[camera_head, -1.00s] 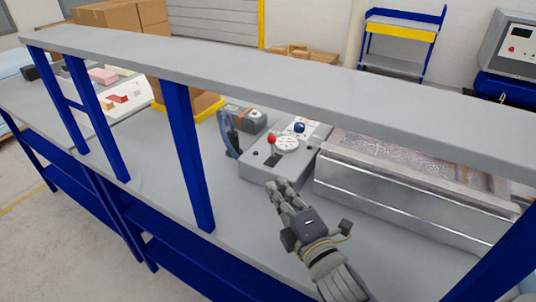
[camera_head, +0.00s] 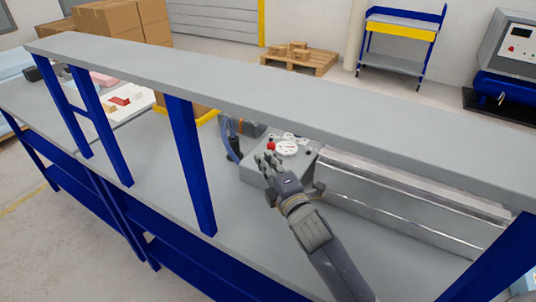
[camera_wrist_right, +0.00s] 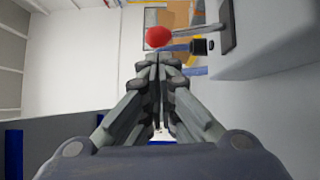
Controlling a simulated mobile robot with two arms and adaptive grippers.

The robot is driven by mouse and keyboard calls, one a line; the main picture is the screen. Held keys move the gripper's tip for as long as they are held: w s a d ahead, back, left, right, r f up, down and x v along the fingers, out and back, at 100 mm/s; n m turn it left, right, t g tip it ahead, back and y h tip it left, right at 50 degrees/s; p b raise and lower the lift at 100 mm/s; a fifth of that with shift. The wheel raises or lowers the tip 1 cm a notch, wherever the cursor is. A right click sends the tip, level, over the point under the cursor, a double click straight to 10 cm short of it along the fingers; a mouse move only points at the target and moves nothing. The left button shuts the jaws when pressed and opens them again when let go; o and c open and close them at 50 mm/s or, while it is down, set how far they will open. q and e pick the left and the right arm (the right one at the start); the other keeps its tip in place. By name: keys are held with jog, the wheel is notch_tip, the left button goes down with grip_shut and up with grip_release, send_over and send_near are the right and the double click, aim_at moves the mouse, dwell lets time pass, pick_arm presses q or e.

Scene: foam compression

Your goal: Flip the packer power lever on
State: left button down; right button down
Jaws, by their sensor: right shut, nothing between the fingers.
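The packer power lever has a red ball knob (camera_head: 271,146) and stands on top of the grey control box (camera_head: 252,173) of the packer. My right gripper (camera_head: 266,160) is shut and empty. In the head view its fingertips are over the box's front edge, just below the red knob, and cover the lever's base. In the right wrist view the red knob (camera_wrist_right: 158,37) shows just beyond the closed fingertips (camera_wrist_right: 158,58), apparently with a small gap. A thin stem runs right from the knob to a dark plate. My left gripper is not in view.
A grey shelf (camera_head: 330,105) runs across above the bench, carried by blue posts (camera_head: 190,165). The packer's long silver body (camera_head: 400,200) lies right of the box.

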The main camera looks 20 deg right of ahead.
aim_at(274, 146)
jog(key=shift+w+d, duration=0.3)
jog(key=shift+d, duration=0.1)
jog(key=shift+d+r+p, duration=0.1)
jog(key=shift+r+p, duration=0.1)
jog(key=shift+p, duration=0.3)
dwell(0.4)
jog(key=w+d+r+m+g+p, duration=0.1)
jog(key=p, duration=0.2)
jog(key=shift+r, duration=0.1)
jog(key=shift+w+d+r+p, duration=0.15)
jog(key=shift+w+d+p, duration=0.3)
jog(key=shift+p, duration=0.25)
jog(key=shift+w+d, duration=0.15)
jog(key=shift+d, duration=0.2)
